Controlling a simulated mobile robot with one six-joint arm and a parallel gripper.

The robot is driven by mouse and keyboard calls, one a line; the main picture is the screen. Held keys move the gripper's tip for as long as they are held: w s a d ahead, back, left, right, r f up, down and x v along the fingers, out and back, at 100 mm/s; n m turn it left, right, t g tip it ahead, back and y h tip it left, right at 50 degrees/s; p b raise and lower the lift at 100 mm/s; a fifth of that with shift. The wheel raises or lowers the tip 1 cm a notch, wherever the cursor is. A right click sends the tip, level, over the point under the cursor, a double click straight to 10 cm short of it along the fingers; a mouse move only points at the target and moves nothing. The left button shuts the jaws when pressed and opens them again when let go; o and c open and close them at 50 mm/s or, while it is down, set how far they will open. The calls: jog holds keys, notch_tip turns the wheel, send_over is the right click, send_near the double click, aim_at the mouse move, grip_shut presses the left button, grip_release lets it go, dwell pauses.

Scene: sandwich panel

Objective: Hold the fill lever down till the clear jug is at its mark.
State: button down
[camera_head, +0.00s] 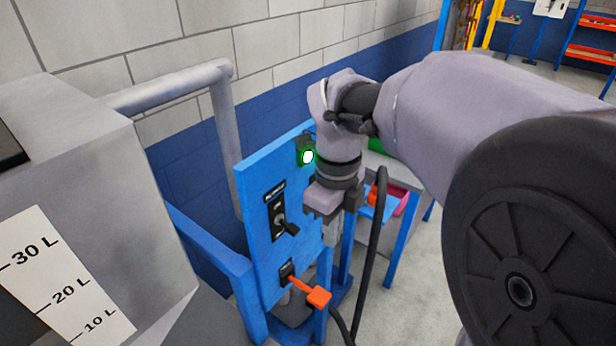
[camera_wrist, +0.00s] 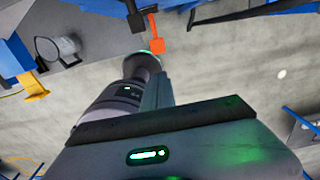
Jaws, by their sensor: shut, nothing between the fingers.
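The fill lever, an orange-tipped handle (camera_head: 318,296), sticks out from the lower part of the blue panel (camera_head: 254,185). It also shows at the top of the wrist view (camera_wrist: 157,38). My gripper (camera_head: 331,238) points down, shut and empty, in front of the panel's right side. It is above the lever and apart from it. In the wrist view its fingers (camera_wrist: 158,92) show below the lever. I cannot surely make out the clear jug or its mark. A rounded, see-through vessel (camera_wrist: 60,48) lies at the upper left of the wrist view.
A lit green lamp (camera_head: 307,157) and a black switch (camera_head: 283,222) are on the panel. A grey tank (camera_head: 95,140) with a litre scale (camera_head: 65,275) stands at left. A dark hose (camera_head: 377,235) hangs beside my gripper. Open floor (camera_head: 415,290) lies at right.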

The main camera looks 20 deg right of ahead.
jog(key=shift+s+r+p, duration=0.1)
jog(key=shift+r+p, duration=0.2)
jog(key=shift+r, duration=1.15)
